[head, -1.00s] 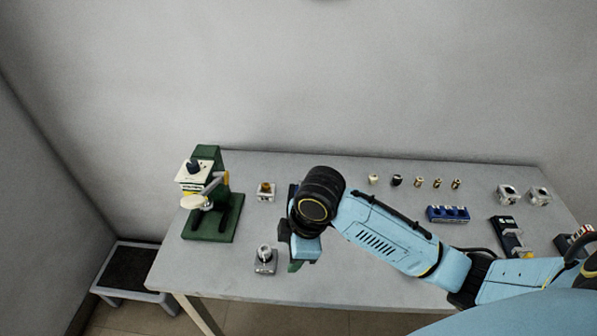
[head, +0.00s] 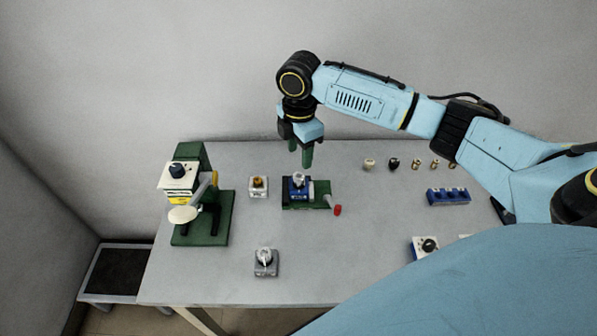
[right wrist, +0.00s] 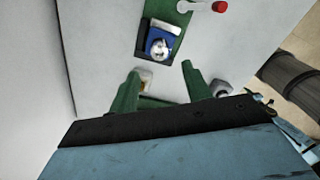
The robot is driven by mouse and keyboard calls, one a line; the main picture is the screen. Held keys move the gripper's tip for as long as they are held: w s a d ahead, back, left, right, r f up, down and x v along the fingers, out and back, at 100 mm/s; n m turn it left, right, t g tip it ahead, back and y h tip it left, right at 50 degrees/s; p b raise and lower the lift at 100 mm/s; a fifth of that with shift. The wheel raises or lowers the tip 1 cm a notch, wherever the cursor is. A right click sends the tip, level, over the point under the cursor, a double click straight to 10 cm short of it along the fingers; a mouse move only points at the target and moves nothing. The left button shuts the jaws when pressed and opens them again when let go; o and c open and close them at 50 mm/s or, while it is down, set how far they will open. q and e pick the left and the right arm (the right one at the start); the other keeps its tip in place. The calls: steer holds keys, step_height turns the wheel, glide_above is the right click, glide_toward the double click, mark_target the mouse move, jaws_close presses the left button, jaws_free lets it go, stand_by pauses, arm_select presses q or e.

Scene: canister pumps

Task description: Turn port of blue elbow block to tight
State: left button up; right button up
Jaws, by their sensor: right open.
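The blue elbow block (head: 299,193) sits in a green clamp fixture (head: 321,188) on the table, its silver port (head: 298,178) on top. In the right wrist view the blue block (right wrist: 153,33) and its round silver port (right wrist: 159,48) lie beyond the fingertips. I cannot read the port's tightness. My right gripper (head: 301,160) is open and empty, pointing down above and behind the block, apart from it. Its two green fingers (right wrist: 160,78) are spread in the right wrist view. My left gripper is not in view.
A green press stand (head: 205,215) is at the left. A block with a brass port (head: 258,186) and a grey block (head: 266,261) stand near the fixture. The fixture's red-tipped lever (head: 337,210) sticks out right. A blue rack (head: 448,197) and several small fittings are farther right.

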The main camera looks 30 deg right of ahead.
mark_target(299, 176)
step_height(299, 176, down, 8)
steer(key=shift+r+b, duration=0.1)
steer(key=shift+b, duration=0.3)
steer(key=shift+c, duration=0.3)
steer(key=c, duration=1)
